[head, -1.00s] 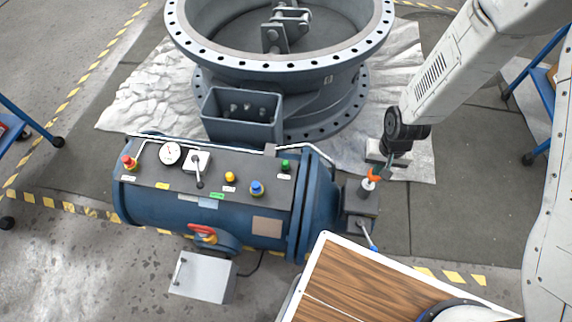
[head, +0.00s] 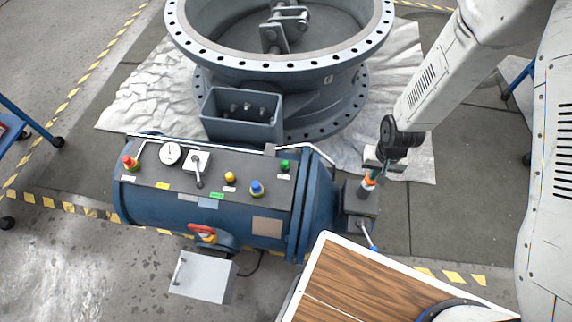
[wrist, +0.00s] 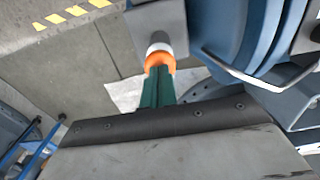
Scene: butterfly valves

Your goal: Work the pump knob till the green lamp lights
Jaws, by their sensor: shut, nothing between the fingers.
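The pump is a blue horizontal tank (head: 160,208) with a dark control panel. The pump knob appears to be the orange-topped post (head: 370,181) on the block at its right end. It also shows in the wrist view as an orange cap (wrist: 158,60) on a white stem. My gripper (head: 373,172) is at this cap, its dark green fingers (wrist: 157,88) shut and empty. The fingertips overlap the cap's edge in the wrist view; I cannot tell if they touch. The green lamp (head: 285,165) at the panel's right looks dark green, with no clear glow.
The panel also has a red button (head: 130,162), a gauge (head: 170,153), a lever (head: 198,175), a yellow cap (head: 230,177) and a blue cap (head: 256,187). A large flanged ring (head: 290,62) stands behind. A wooden-topped surface (head: 350,285) is in front.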

